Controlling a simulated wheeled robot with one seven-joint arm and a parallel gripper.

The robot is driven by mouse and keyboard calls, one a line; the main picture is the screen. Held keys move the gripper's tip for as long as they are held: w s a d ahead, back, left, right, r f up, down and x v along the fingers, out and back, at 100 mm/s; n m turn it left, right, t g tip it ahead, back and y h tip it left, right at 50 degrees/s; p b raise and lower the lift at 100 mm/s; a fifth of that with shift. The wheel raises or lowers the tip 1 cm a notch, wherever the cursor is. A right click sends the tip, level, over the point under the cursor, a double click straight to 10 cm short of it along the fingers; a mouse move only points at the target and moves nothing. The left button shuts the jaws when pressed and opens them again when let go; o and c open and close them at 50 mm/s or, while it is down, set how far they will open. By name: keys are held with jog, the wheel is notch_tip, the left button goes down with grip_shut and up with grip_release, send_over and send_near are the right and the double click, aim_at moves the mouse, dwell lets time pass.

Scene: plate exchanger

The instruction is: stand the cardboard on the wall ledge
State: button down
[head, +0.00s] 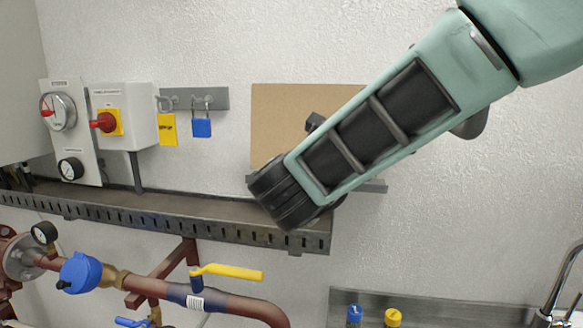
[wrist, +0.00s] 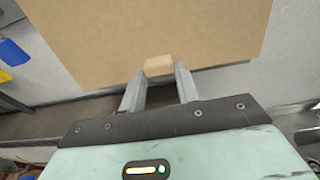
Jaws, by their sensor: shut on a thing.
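The cardboard (head: 283,115) is a flat tan panel, held upright close to the white wall. My forearm covers its lower right part in the head view. In the wrist view the cardboard (wrist: 150,30) fills the top, with a small tan block on its face near the lower edge. My gripper (wrist: 159,75) has its two fingers closed on either side of that block. The wall ledge (head: 375,186) is a narrow grey strip, mostly hidden behind my arm, just below the cardboard. I cannot tell whether the cardboard touches it.
A slotted metal shelf (head: 150,212) runs along the wall at lower left. Pipes with a yellow-handled valve (head: 230,272) lie below. A faucet (head: 560,300) stands at lower right.

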jog(key=w+d+f, duration=0.1)
jog(key=w+f, duration=0.3)
jog(key=w, duration=0.4)
jog(key=shift+d+p, duration=0.2)
jog(key=shift+p, duration=0.2)
dwell(0.6)
jog(key=shift+f+b, duration=0.3)
jog(key=shift+b, duration=0.7)
dwell(1.5)
jog(key=c, duration=0.9)
grip_release()
jog(key=shift+c, duration=0.2)
